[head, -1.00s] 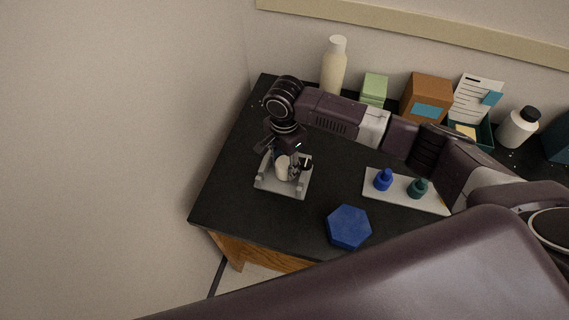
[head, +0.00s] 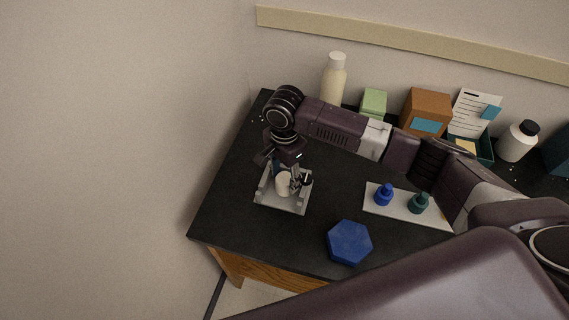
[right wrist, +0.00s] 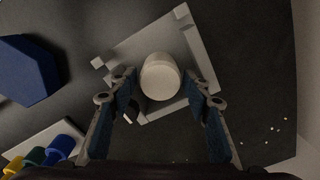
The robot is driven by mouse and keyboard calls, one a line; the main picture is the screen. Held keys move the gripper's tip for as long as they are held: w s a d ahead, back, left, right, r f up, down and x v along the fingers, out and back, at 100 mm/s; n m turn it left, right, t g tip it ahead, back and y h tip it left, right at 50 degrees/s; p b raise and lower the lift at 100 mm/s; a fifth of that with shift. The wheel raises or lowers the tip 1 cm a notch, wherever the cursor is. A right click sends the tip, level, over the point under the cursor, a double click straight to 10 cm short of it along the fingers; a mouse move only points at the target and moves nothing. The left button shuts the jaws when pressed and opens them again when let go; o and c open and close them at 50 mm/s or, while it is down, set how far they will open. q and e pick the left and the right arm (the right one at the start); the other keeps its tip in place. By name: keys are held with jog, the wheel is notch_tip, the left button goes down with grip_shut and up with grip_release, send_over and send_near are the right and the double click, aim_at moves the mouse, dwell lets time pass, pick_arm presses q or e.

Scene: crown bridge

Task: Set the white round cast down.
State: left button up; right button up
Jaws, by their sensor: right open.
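The white round cast (head: 283,183) stands on the grey holder (head: 284,206) on the dark table. In the right wrist view the cast (right wrist: 160,77) shows as a pale cylinder seen from above, over the flat plate of the holder (right wrist: 200,50) with its raised corner posts. My right gripper (head: 291,181) is at the cast. In the right wrist view its two fingers (right wrist: 163,95) are spread apart on either side of the cast, with a gap visible at both sides. My left gripper is not in view.
A blue hexagonal block (head: 349,242) lies at the table's front. A white tray (head: 440,217) holds a blue bottle (head: 383,194) and a green bottle (head: 418,203). A cream bottle (head: 334,80), green box (head: 373,103) and brown box (head: 426,111) stand along the back.

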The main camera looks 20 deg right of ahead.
aim_at(284, 179)
notch_tip(284, 179, up, 10)
jog(key=b, duration=0.1)
dwell(0.4)
